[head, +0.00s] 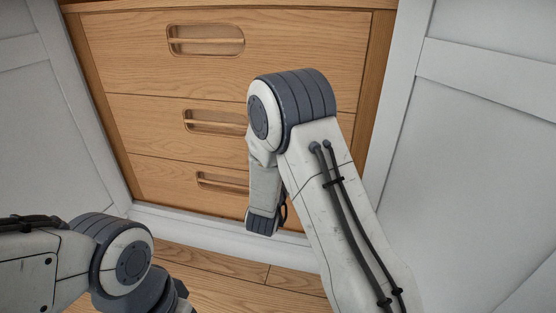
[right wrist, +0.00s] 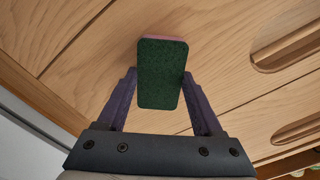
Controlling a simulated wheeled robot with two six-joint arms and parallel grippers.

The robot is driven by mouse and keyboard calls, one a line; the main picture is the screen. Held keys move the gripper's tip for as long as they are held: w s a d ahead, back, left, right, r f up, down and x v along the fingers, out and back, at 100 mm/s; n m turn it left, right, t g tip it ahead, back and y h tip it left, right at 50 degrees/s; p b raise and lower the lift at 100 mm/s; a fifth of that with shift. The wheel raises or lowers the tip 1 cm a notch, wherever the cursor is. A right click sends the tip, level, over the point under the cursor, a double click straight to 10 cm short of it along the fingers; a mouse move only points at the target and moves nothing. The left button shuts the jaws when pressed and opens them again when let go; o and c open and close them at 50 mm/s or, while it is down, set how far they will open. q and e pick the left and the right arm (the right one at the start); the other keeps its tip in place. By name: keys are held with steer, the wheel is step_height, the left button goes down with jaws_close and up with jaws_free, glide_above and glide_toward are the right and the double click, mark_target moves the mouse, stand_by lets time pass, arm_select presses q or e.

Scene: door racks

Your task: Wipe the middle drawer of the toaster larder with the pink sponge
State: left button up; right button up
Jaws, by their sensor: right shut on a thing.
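The wooden larder front shows three stacked drawers with recessed handles in the head view. The middle drawer (head: 150,118) lies between the top drawer (head: 120,55) and the bottom drawer (head: 165,180); my right arm covers its right part. In the right wrist view, my right gripper (right wrist: 160,95) is shut on the pink sponge (right wrist: 162,74), whose green scouring side faces the camera with a pink edge at the top. The sponge is in front of a drawer face; I cannot tell which drawer or whether it touches. The fingers of my left gripper are out of view.
White panels stand on the left (head: 35,110) and right (head: 490,130) of the larder. A white sill (head: 190,222) runs below the drawers, with wooden floor (head: 225,262) in front. Two recessed handles (right wrist: 285,42) (right wrist: 298,128) lie right of the sponge in the wrist view.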

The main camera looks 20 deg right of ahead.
steer(key=shift+w+a+r+p, duration=0.35)
steer(key=shift+w+a+r, duration=0.15)
steer(key=shift+a, duration=0.15)
steer(key=shift+w+a+r+p, duration=0.4)
steer(key=shift+a+r, duration=0.1)
steer(key=shift+a, duration=0.1)
steer(key=shift+s+d+r, duration=0.3)
steer(key=shift+s+d, duration=0.1)
steer(key=shift+d, duration=0.3)
steer(key=shift+s+d+r, duration=0.25)
steer(key=shift+s+d, duration=0.1)
steer(key=shift+d, duration=0.3)
steer(key=shift+s+d+r, duration=0.3)
steer(key=shift+s+d, duration=0.1)
steer(key=shift+d, duration=0.3)
